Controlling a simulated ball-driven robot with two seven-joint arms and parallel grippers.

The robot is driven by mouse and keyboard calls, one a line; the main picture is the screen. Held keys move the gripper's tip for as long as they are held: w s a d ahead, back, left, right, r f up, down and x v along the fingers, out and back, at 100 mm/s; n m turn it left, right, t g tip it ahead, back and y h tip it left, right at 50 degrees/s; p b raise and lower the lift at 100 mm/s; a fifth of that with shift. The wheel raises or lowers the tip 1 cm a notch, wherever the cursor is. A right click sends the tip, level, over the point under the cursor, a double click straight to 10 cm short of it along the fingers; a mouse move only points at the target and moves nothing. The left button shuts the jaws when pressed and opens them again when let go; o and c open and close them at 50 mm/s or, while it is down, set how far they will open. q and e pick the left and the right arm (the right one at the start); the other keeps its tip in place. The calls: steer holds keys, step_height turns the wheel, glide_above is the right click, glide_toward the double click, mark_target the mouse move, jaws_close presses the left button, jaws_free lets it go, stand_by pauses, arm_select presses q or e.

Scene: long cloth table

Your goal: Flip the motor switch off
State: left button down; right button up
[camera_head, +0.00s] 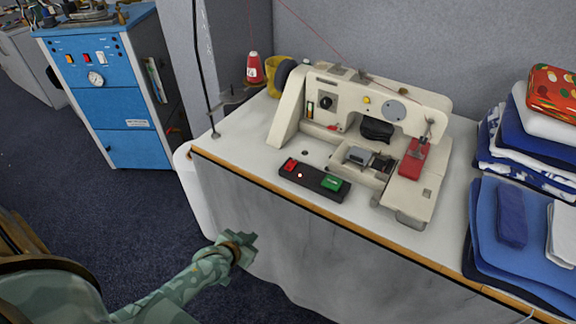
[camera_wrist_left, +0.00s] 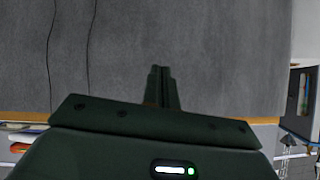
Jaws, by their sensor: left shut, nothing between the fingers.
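The motor switch is a dark box (camera_head: 314,181) lying on the table in front of the sewing machine (camera_head: 365,115). It has a red button (camera_head: 290,166) at its left end and a green button (camera_head: 332,183) at its right end. My left gripper (camera_head: 250,246) is shut and empty. It is in front of the table's front edge, lower left of the switch and apart from it. The left wrist view shows its shut fingers (camera_wrist_left: 161,88) against a grey surface; the switch is not in that view. My right gripper is not in view.
The white table (camera_head: 240,132) has a wooden front edge and a hanging grey cloth. Folded blue and white fabrics (camera_head: 520,235) are stacked at the right. A red thread cone (camera_head: 254,69) stands at the back left. A blue cabinet (camera_head: 106,85) stands beyond the floor.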

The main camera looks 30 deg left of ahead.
mark_target(287, 168)
arm_select(q)
steer(key=w+r+t, duration=0.3)
steer(key=w+r, duration=0.1)
steer(key=r, duration=0.6)
steer(key=w+d+r+n+t+h, duration=0.1)
steer(key=w+r, duration=0.4)
steer(key=r, duration=0.5)
steer(key=shift+r+t, duration=0.35)
steer(key=shift+t, duration=0.55)
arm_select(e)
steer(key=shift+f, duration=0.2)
arm_select(q)
steer(key=shift+w, duration=0.15)
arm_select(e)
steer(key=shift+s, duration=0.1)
